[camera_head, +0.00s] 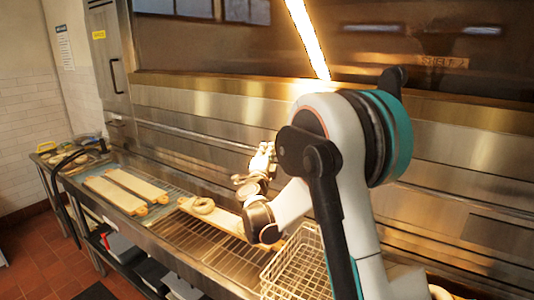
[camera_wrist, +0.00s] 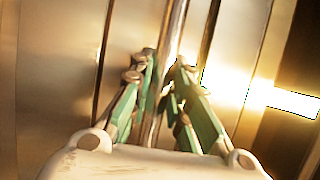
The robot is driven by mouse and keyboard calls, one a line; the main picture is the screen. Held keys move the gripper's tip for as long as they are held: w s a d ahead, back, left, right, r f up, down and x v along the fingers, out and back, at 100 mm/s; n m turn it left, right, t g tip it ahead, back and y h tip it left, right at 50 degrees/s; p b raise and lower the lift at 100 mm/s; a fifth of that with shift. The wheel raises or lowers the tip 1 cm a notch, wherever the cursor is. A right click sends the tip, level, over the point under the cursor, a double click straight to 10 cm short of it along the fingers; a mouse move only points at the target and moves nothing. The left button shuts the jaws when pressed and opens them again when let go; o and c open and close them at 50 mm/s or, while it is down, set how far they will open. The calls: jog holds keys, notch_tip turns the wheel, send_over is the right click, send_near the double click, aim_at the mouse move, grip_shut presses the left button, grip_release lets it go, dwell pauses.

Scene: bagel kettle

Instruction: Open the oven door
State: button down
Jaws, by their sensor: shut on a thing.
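The stainless oven front (camera_head: 220,98) fills the back of the head view, with a wide dark window (camera_head: 250,50) above it. A long horizontal handle bar (camera_head: 185,131) runs along the steel front below the window. My gripper (camera_head: 264,158) is at this bar, partly hidden by my own arm. In the wrist view the bar (camera_wrist: 174,28) passes between the green fingers of my gripper (camera_wrist: 165,85), which are shut on it. The steel panel behind the bar looks flat and upright. The bar's right part is hidden behind my arm in the head view.
A wire-rack counter (camera_head: 182,232) runs along the oven front. Open tiled floor (camera_head: 40,255) lies at left.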

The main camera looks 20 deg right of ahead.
notch_tip(320, 180, up, 37)
jog(key=p, duration=1.7)
jog(key=shift+p, duration=0.35)
jog(key=shift+f, duration=0.1)
jog(key=c, duration=1.5)
grip_release()
jog(key=shift+s+a, duration=0.1)
jog(key=v, duration=1.1)
jog(key=shift+s+a+f, duration=0.15)
jog(key=shift+s, duration=0.2)
